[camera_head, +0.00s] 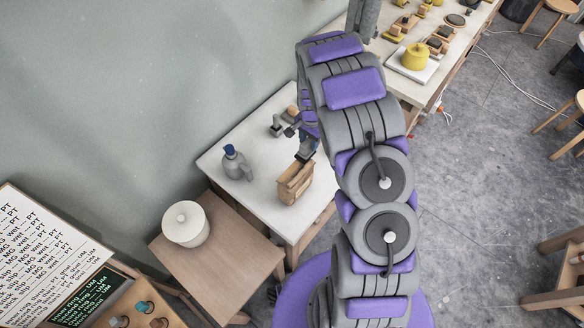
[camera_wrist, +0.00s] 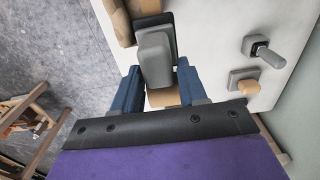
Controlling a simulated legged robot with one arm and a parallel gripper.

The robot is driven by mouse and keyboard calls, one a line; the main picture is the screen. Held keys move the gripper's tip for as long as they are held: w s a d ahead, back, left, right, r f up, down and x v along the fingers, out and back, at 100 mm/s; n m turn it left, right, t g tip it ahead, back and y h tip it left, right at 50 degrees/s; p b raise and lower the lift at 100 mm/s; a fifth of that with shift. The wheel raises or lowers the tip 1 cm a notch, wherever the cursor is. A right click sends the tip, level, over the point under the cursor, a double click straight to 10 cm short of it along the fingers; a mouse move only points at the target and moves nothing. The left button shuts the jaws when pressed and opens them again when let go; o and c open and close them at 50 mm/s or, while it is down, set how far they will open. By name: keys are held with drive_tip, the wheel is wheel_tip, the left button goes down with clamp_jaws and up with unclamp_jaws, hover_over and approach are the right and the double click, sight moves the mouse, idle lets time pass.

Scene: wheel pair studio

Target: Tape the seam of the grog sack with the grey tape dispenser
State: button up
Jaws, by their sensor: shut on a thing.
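The grog sack (camera_head: 295,183) is a tan paper bag standing upright on the white table, near its front right edge. Part of it shows at the top left of the wrist view (camera_wrist: 120,22). My gripper (camera_wrist: 158,84) has its two blue fingers on either side of the grey tape dispenser (camera_wrist: 155,58), shut on it. The dispenser has a grey body over a dark base, and a tan piece shows between the fingers. In the head view, the dispenser is a dark shape at the sack's top (camera_head: 306,151); whether it touches the seam I cannot tell.
A grey bottle with a blue cap (camera_head: 235,165) stands left of the sack. Two small grey tools (camera_wrist: 262,53) (camera_wrist: 244,82) lie farther back on the white table (camera_head: 262,190). Stools stand right.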

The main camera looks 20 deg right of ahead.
idle(0.4)
drive_tip(key=shift+s+a, duration=0.7)
drive_tip(key=shift+a, duration=0.25)
drive_tip(key=shift+s+a, duration=0.65)
drive_tip(key=shift+a, duration=0.25)
drive_tip(key=shift+s+a, duration=0.65)
drive_tip(key=shift+a, duration=0.3)
drive_tip(key=shift+s+a, duration=0.6)
drive_tip(key=shift+a, duration=0.3)
drive_tip(key=shift+s+a, duration=0.35)
drive_tip(key=shift+a, duration=0.15)
drive_tip(key=shift+s+a, duration=1.1)
drive_tip(key=shift+a, duration=0.15)
drive_tip(key=shift+a, duration=0.1)
